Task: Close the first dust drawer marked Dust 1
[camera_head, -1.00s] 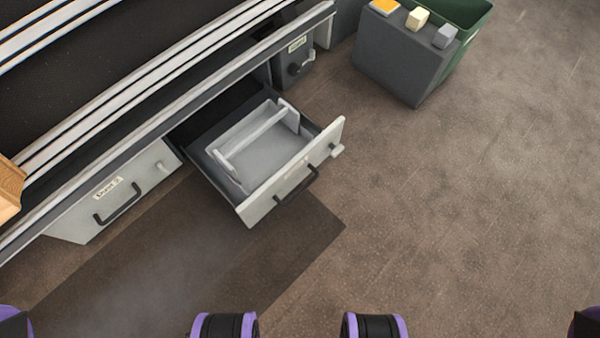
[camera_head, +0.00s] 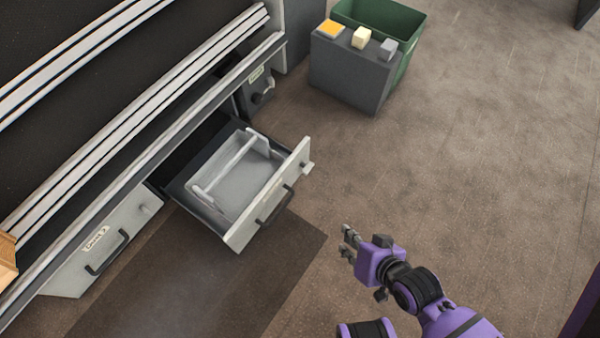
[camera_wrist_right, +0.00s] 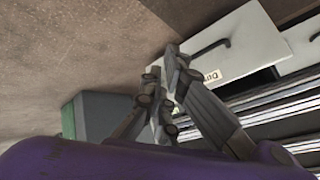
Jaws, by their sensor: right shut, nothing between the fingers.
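The open drawer (camera_head: 272,198) is pulled well out from under the conveyor frame. It has a pale front, a dark bar handle (camera_head: 274,206) and a small knob at its right end. Its label is hard to read in the head view; a label starting "Du" shows in the right wrist view (camera_wrist_right: 212,77), partly hidden by my fingers. A grey tray with a crossbar (camera_head: 236,180) lies inside. My right gripper (camera_head: 347,241) is shut and empty, apart from the drawer front, to its lower right. It also shows in the wrist view (camera_wrist_right: 165,75). My left gripper is out of view.
A shut drawer marked Dust 2 (camera_head: 105,243) is at the left. A dark labelled unit (camera_head: 257,92) sits behind the open drawer. A dark grey box (camera_head: 348,78) bearing small blocks and a green bin (camera_head: 412,22) stand at the back. The floor at right is clear.

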